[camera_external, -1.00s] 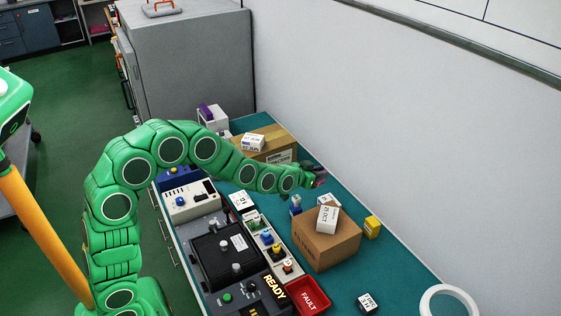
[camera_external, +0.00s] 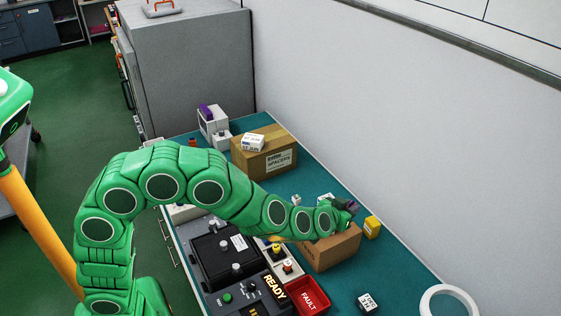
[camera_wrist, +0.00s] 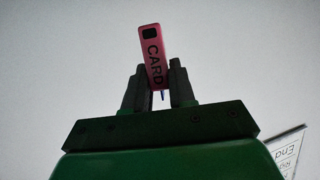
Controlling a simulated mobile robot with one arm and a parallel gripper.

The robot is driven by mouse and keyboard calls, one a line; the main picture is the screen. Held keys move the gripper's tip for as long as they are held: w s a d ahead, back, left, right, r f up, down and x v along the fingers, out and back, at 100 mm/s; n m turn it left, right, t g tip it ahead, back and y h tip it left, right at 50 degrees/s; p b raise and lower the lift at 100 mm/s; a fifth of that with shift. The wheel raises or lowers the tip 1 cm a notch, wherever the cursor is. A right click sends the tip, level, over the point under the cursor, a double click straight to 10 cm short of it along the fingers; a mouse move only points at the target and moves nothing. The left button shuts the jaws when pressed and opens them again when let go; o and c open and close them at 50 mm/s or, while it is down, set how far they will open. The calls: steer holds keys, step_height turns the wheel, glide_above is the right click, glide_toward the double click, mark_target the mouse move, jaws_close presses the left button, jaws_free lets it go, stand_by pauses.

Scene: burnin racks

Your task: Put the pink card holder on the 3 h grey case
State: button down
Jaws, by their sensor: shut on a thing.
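The pink card holder (camera_wrist: 152,55) stands between the two dark fingers of my gripper (camera_wrist: 157,88) in the wrist view, slightly tilted, with CARD in dark letters. My gripper is shut on it. In the external view my gripper (camera_external: 345,208) is above the right part of a brown carton, and the holder barely shows. I cannot read a 3 h mark on any case. A small dark case with a white label (camera_external: 367,302) lies on the bench at the lower right; its printing is too small to tell.
The brown carton (camera_external: 332,252) is below my arm, beside a yellow box (camera_external: 372,227). A SPACERS carton (camera_external: 265,160) stands farther back. A red FAULT tray (camera_external: 308,296) and a white ring (camera_external: 448,301) are nearer. Teal bench around the small dark case is clear.

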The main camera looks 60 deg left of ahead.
steer(key=s+d+f+n+y, duration=0.15)
steer(key=s+d+f, duration=0.25)
steer(key=s+d, duration=1.15)
glide_above(366, 304)
steer(key=shift+f, duration=6.55)
steer(key=shift+f, duration=0.1)
steer(key=c, duration=0.9)
jaws_free()
steer(key=shift+c, duration=0.2)
